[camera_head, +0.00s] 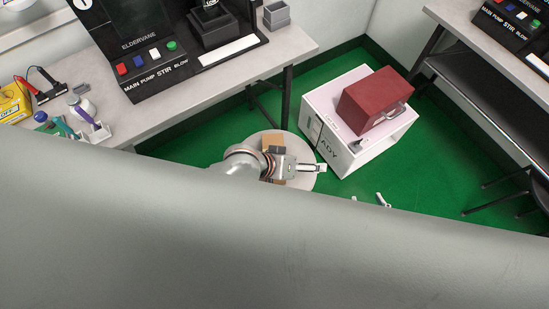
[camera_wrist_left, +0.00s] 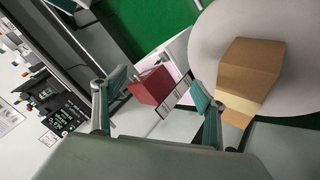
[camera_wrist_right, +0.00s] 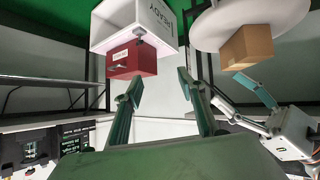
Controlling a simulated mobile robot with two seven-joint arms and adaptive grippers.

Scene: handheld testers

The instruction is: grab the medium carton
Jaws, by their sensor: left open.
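The medium carton, a plain brown cardboard box (camera_head: 272,139), stands on a round pale table and is partly covered by my left gripper (camera_head: 306,168) in the head view. In the left wrist view the carton (camera_wrist_left: 250,68) is to the right of my spread left fingers (camera_wrist_left: 158,85), not between them. In the right wrist view the carton (camera_wrist_right: 247,47) is at the upper right, with the left gripper's teal fingers close below it. My right gripper (camera_wrist_right: 160,85) is open and empty; only its fingertips (camera_head: 369,199) show in the head view.
The round table (camera_head: 309,180) stands beside a white box (camera_head: 378,148) carrying a red case (camera_head: 374,100). A workbench (camera_head: 190,80) with a black tester is at the upper left, another bench at the right.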

